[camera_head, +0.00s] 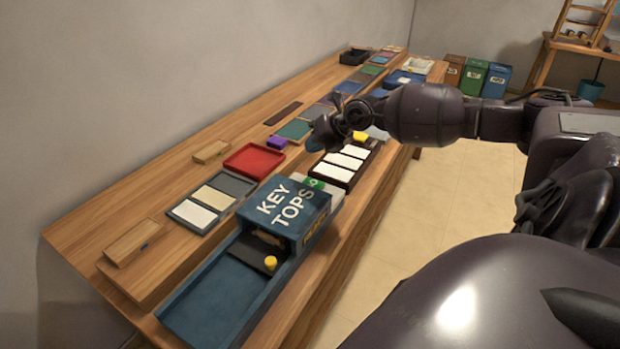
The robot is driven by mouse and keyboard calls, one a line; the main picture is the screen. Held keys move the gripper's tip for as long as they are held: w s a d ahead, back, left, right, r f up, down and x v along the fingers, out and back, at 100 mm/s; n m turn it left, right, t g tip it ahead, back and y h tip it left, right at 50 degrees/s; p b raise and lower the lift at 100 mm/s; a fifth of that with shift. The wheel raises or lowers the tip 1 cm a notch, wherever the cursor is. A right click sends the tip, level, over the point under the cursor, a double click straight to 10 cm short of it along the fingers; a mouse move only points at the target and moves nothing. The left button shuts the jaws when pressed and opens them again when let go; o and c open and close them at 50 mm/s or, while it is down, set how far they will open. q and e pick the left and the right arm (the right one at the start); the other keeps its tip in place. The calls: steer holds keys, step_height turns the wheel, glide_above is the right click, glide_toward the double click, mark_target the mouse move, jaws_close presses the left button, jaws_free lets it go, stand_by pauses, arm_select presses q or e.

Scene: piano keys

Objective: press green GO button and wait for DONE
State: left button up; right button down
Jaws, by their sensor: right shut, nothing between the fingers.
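A green button (316,183) with partly hidden white lettering sits on a pale panel behind the blue KEY TOPS box (318,203). The box covers part of the panel. My right gripper (317,142) is shut and empty. In the picture it appears above and beyond the button, near the far end of a dark tray of white keys (345,165); I cannot tell its height above the bench. The word DONE is not readable anywhere. My left gripper is not in view.
A blue open tray (215,297) with a yellow knob (270,263) extends from the box. Bins (474,79) stand at the back. The floor right of the bench is clear.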

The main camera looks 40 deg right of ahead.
steer(key=b, duration=0.4)
glide_above(313, 183)
step_height(313, 183, down, 6)
steer(key=shift+s+f, duration=0.1)
steer(key=shift+f, duration=0.15)
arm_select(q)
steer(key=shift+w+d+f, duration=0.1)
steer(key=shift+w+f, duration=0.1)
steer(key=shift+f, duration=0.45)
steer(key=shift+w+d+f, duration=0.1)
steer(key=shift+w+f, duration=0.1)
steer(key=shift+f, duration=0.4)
arm_select(e)
steer(key=shift+f, duration=1.15)
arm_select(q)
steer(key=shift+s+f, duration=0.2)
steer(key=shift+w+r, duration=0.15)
arm_select(e)
steer(key=shift+f, duration=0.2)
steer(key=shift+f, duration=0.2)
